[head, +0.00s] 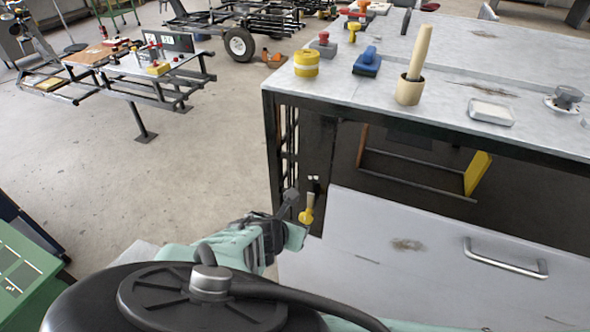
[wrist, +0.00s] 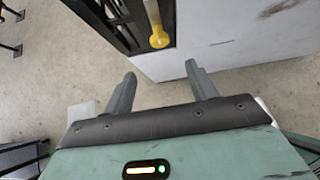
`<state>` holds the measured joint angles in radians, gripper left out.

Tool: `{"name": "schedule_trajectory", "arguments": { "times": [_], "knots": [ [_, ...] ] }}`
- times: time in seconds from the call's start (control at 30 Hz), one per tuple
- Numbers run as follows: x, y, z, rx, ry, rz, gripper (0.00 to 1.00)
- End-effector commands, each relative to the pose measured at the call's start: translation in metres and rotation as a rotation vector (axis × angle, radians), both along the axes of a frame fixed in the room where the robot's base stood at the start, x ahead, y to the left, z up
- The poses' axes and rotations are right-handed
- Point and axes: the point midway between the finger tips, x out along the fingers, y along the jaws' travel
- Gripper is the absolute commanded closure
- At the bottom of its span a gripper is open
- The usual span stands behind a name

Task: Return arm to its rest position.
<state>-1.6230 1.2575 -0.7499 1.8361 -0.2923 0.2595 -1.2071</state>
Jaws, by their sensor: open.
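My gripper (wrist: 162,85) shows in the wrist view with its two grey fingers apart and nothing between them. In the head view my gripper (head: 294,205) is low, left of the workbench's front and below its tabletop. A yellow-tipped tool (head: 307,211) hangs at the bench's side close to the fingers. The tool also shows in the wrist view (wrist: 157,36), beyond the fingertips and apart from them. My forearm partly hides the lower middle of the head view.
The workbench top (head: 340,85) holds a yellow tape roll (head: 306,64), a mortar with pestle (head: 409,90) and a small white dish (head: 491,112). A drawer front with a metal handle (head: 505,258) is below. A green box (head: 25,275) stands lower left. Open floor lies to the left.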

Motion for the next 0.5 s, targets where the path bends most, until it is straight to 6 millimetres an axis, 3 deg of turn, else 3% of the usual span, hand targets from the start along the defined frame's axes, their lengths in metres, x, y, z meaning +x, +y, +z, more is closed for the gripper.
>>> {"name": "schedule_trajectory", "arguments": {
  "times": [0.33, 0.5],
  "knots": [
    [0.000, -0.001, 0.000, 0.005, 0.002, -0.006, 0.43],
    [-0.010, -0.030, 0.005, 0.136, 0.078, -0.243, 0.43]
  ]
}}
